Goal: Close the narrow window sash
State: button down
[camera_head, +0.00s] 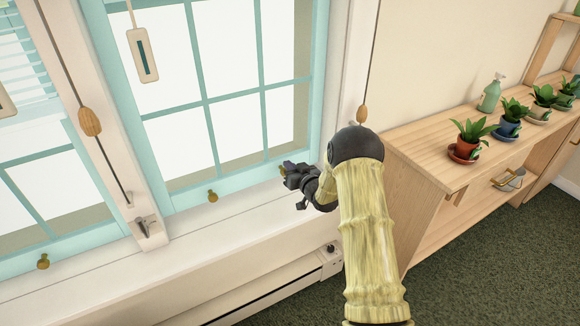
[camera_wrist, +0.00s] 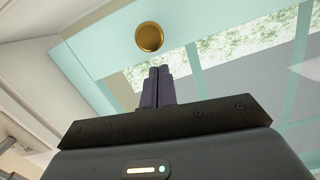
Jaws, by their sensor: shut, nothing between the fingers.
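A teal-framed window sash (camera_head: 228,182) with several panes stands in the middle of the head view, its bottom rail close above the white sill. Two brass knobs sit along that rail, a left one (camera_head: 212,196) and a right one (camera_head: 283,170) beside my gripper (camera_head: 290,173). In the wrist view a round brass knob (camera_wrist: 149,37) on the teal rail (camera_wrist: 115,50) lies just beyond and slightly left of my shut, empty fingers (camera_wrist: 158,72). Whether the fingertips touch the sash, I cannot tell. Any gap under the sash is not clear.
Another teal window (camera_head: 60,180) with a blind and a brass knob (camera_head: 43,261) is at the left. Cords with wooden pulls (camera_head: 90,122) hang nearby. A baseboard heater (camera_head: 285,285) runs below the sill (camera_head: 190,235). A wooden shelf (camera_head: 425,165) with potted plants stands right.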

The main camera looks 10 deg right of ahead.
jog(key=shift+r, duration=0.1)
jog(key=s+d+r+p, duration=0.2)
jog(key=s+d+r, duration=0.2)
jog(key=s, duration=0.5)
jog(key=shift+s+r, duration=0.35)
jog(key=shift+r, duration=0.15)
jog(key=shift+s, duration=0.15)
